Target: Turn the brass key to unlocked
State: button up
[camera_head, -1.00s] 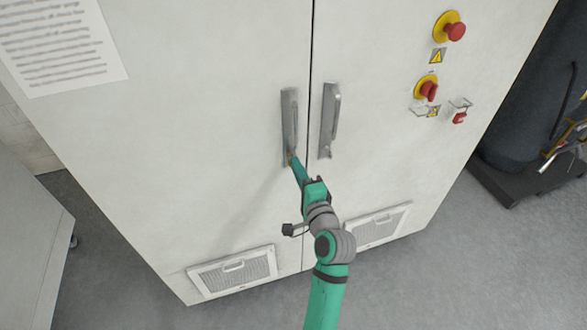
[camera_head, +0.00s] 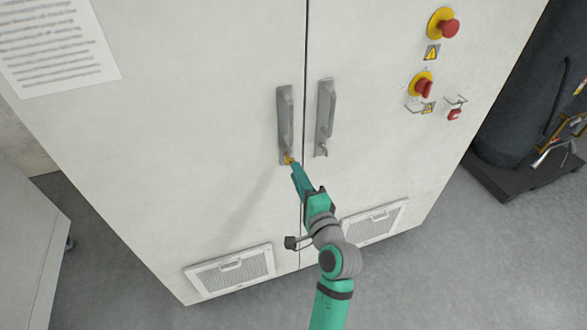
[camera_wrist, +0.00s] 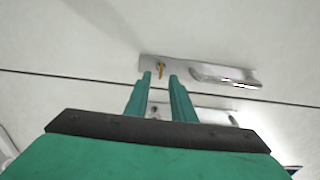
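The brass key (camera_head: 288,159) sits at the lower end of the left door handle's plate (camera_head: 285,125) on the white cabinet. In the wrist view the key (camera_wrist: 161,70) stands out from the plate (camera_wrist: 180,72) as a small yellow piece. My gripper (camera_head: 295,167) is just below and right of the key in the head view. In the wrist view my gripper (camera_wrist: 160,77) has its two green fingers apart, with a gap between them and nothing held. The key shows just beyond the fingertips, in line with the gap. Its lock setting cannot be read.
The right door handle (camera_head: 325,115) stands close beside the left one, across the door seam. Red and yellow switches (camera_head: 443,23) are at the upper right. Vent grilles (camera_head: 232,270) are low on the doors. A dark cylinder (camera_head: 520,95) stands at far right.

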jog(key=v, duration=0.7)
jog(key=shift+d+f, duration=0.1)
jog(key=s+a+f+n+g+h, duration=0.15)
jog(key=s+f+n+h, duration=0.3)
jog(key=s+f, duration=1.1)
jog(key=s+a+n, duration=0.2)
jog(key=s+n, duration=0.3)
jog(key=s, duration=0.5)
jog(key=s+a+n, duration=0.2)
jog(key=s+n, duration=0.3)
jog(key=s, duration=0.6)
jog(key=shift+a+h, duration=0.2)
jog(key=shift+h, duration=0.15)
